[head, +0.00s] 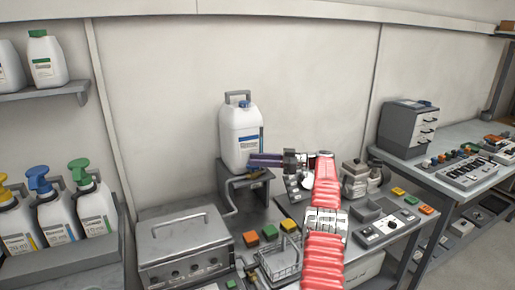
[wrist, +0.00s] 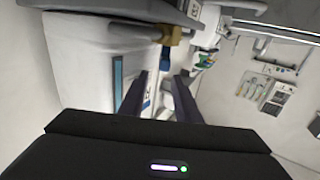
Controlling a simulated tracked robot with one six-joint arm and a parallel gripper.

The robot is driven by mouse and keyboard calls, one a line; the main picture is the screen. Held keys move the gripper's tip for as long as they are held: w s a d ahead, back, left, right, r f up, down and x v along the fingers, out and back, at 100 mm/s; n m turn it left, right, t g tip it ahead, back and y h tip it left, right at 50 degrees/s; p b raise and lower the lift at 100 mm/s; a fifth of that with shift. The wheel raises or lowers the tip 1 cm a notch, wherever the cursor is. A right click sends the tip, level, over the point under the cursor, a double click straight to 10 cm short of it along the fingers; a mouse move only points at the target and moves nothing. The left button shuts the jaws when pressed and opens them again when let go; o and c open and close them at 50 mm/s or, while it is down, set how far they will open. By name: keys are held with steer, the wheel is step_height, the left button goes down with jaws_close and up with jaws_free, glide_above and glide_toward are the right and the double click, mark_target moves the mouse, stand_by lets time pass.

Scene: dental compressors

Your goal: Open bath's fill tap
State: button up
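The white canister (head: 240,136) stands upright on a small dark grey stand (head: 233,181) behind the bath (head: 185,245), whose lid is shut. In the wrist view the canister (wrist: 82,75) fills the left side. A brass tap (wrist: 171,36) with a blue handle (wrist: 165,60) shows near the canister's base, beyond my fingers; I take it for the fill tap. In the head view it is not clear behind my fingers. My gripper (head: 252,160) reaches in from the right, beside the canister's lower front. In the wrist view its two fingers (wrist: 158,88) are apart, with nothing visibly held between them.
A wire basket (head: 281,262) and several coloured blocks (head: 270,232) lie on the bench beside the bath. Pump bottles (head: 97,205) stand at the left. A grey drawer unit (head: 408,128) stands on the right bench. The wall is close behind the canister.

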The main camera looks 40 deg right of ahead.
step_height(320, 180, up, 6)
steer(key=shift+d+f, duration=0.1)
steer(key=shift+f, duration=0.15)
steer(key=shift+r, duration=0.7)
